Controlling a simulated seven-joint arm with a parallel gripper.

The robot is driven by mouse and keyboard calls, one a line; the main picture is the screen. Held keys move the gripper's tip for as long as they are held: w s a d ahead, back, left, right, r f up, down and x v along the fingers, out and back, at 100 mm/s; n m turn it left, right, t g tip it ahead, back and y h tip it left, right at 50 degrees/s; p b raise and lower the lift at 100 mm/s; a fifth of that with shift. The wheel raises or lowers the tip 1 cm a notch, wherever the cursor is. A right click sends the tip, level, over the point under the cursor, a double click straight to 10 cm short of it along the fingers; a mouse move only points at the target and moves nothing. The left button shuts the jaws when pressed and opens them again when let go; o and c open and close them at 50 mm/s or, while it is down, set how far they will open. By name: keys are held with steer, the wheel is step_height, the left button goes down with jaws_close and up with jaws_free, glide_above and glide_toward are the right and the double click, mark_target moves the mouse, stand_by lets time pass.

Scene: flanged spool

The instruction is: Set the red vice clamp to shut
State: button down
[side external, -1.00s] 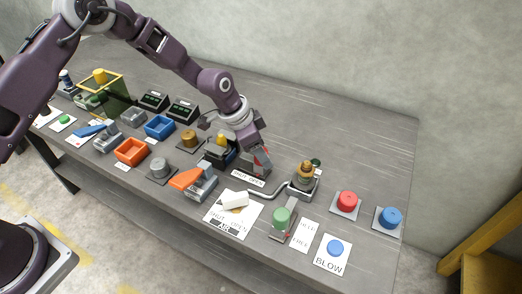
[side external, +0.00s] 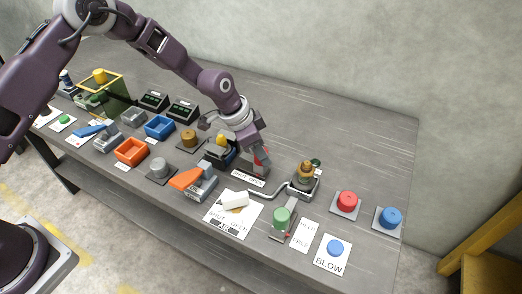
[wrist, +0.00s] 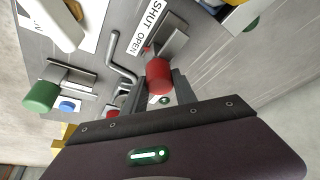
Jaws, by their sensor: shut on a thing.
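The red vice clamp shows its red knob-like handle (wrist: 159,76) in the wrist view, beside a grey metal block (wrist: 168,42) and a label reading SHUT and OPEN (wrist: 148,26). In the side view a little of the red handle (side external: 262,154) shows under my wrist, behind the same label (side external: 249,180). My gripper (wrist: 157,92) is shut on the red handle, with a finger on each side of it; it also shows in the side view (side external: 260,158). The clamp's jaw position is mostly hidden by my gripper.
A valve-like fixture with a brass top (side external: 305,172) and bent grey pipe stands close on the right. A dark fixture with a yellow knob (side external: 221,139) stands close on the left. The table behind is clear.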

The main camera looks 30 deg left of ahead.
mark_target(245, 155)
stand_by(0.8)
steer(key=shift+a, duration=2.5)
steer(key=c, duration=1)
jaws_free()
steer(key=shift+a, duration=0.1)
steer(key=v, duration=0.7)
steer(key=shift+r, duration=0.1)
